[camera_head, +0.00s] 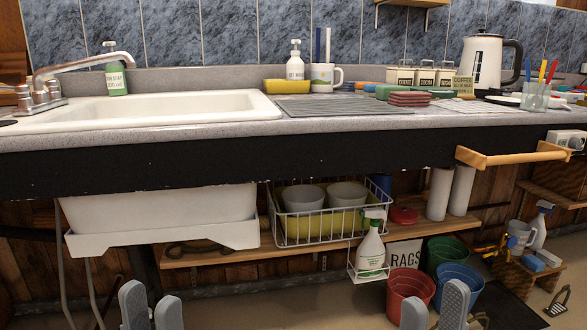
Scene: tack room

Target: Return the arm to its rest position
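My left gripper (151,308) is at the bottom left of the head view, below the sink and the white basin. Its two grey fingers point up, apart, with nothing seen between them. My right gripper (434,308) is at the bottom, right of centre, in front of the red and blue buckets in the picture. Its two grey fingers are also apart, with no object held between them. Both grippers are low, below the level of the counter (230,130). The rest of both arms is out of the frame.
A counter with a white sink (160,108) runs across the view. A wooden rail (515,156) juts from its front edge. Below are a shelf (220,257), a wire basket (318,238), a spray bottle (371,252), a red bucket (405,285) and a blue bucket (461,275).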

